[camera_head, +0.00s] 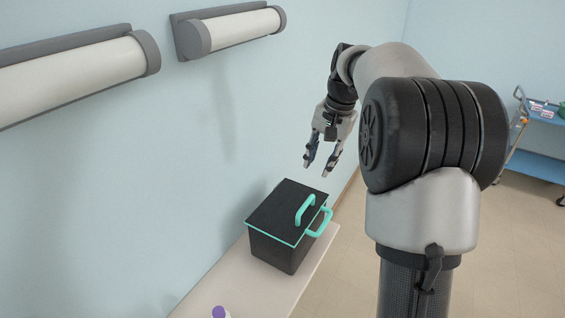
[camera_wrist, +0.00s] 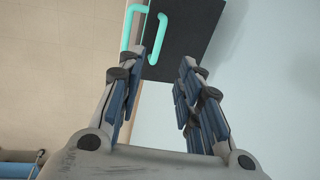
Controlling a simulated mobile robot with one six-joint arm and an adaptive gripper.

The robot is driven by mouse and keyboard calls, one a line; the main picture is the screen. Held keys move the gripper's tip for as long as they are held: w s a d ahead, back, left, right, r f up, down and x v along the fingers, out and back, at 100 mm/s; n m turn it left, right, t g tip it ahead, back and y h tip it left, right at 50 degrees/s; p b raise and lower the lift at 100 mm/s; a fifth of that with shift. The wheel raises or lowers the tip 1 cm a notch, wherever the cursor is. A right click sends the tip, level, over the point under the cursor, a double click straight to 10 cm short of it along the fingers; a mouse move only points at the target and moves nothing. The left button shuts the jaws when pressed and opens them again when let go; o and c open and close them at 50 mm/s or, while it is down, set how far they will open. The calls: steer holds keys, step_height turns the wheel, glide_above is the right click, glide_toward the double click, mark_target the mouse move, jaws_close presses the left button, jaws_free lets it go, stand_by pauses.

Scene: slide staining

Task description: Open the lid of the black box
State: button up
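The black box (camera_head: 277,251) stands on the light bench near the wall. Its black lid (camera_head: 278,211) lies closed on top, with a teal rim. A teal handle (camera_head: 306,209) rises from the lid, and a second teal handle (camera_head: 321,223) sits on the box's right side. My gripper (camera_head: 319,170) hangs above the box's far right part, apart from it, with its fingers spread and nothing between them. In the wrist view, my gripper (camera_wrist: 166,68) is open, with the lid (camera_wrist: 187,28) and the teal lid handle (camera_wrist: 157,36) beyond the fingertips.
The bench (camera_head: 238,281) is narrow and runs along the wall. A purple-capped item (camera_head: 219,312) shows at the bottom edge. Two wall fixtures (camera_head: 238,29) hang above. A blue cart (camera_head: 541,142) with small items stands at the far right; floor lies between.

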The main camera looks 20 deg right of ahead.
steer(key=w+d, duration=0.1)
steer(key=b, duration=0.3)
glide_toward(305, 204)
steer(key=f, duration=0.5)
steer(key=w+a+f, duration=0.1)
steer(key=f, duration=0.2)
steer(key=shift+c, duration=0.3)
jaws_close()
